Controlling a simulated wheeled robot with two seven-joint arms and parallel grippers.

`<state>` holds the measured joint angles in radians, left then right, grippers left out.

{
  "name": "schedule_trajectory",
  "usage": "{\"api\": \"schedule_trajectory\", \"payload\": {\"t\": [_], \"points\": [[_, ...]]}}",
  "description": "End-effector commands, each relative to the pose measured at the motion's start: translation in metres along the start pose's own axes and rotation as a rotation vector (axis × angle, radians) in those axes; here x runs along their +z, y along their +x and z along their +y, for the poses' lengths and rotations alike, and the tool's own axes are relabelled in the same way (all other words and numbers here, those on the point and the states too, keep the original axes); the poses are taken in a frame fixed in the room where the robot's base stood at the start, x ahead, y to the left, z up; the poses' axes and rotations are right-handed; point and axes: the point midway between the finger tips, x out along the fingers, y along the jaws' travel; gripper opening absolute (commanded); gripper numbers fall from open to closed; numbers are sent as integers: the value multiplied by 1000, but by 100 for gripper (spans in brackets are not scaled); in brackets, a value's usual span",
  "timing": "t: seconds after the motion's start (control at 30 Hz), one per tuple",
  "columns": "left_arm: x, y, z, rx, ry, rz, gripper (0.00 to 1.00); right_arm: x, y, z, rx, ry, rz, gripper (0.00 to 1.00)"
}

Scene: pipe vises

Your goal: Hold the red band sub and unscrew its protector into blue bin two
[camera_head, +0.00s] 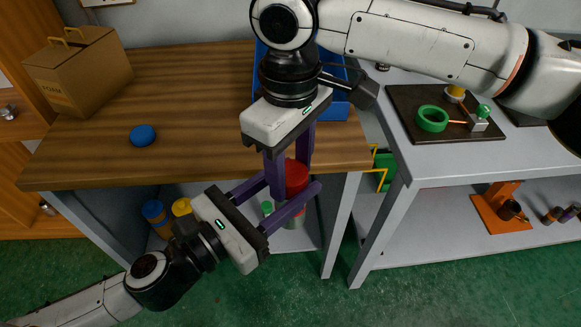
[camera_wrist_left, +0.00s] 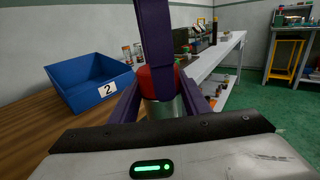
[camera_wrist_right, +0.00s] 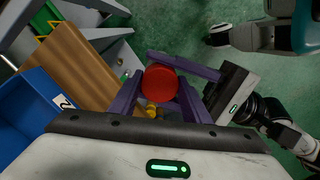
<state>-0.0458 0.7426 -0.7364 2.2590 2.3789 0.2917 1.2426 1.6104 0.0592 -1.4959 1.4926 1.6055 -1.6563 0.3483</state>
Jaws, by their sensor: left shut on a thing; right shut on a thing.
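The sub stands upright just off the bench's front edge, with a grey metal body (camera_wrist_left: 168,106) below and a red cap-like protector (camera_head: 297,176) on top. The protector's round top (camera_wrist_right: 160,83) shows in the right wrist view. My left gripper (camera_head: 294,184) comes in low from the side and is shut around the sub's body. My right gripper (camera_head: 289,172) points down from above and is shut on the red protector. Its purple fingers hide part of both. I cannot make out a separate red band. Blue bin two (camera_wrist_left: 84,86) stands on the bench, its label (camera_wrist_left: 107,90) reading 2.
A blue disc (camera_head: 143,135) and a cardboard box (camera_head: 79,72) sit on the wooden bench (camera_head: 195,100). Capped pieces (camera_head: 153,211) stand on the shelf below. A grey table (camera_head: 425,160) at the right holds a dark board with a green ring (camera_head: 432,118).

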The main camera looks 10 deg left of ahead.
Motion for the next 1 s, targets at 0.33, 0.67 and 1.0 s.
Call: {"api": "schedule_trajectory", "payload": {"t": [0.33, 0.67, 1.0], "points": [[2, 0, -1, -5, 1, -4, 0, 1, -1, 1, 4, -87, -3, 16], [2, 0, -1, -4, 1, -4, 0, 0, -1, 1, 3, -84, -1, 61], [2, 0, -1, -3, 1, -5, 0, 0, -28, 0, 3, -83, 1, 61]]}}
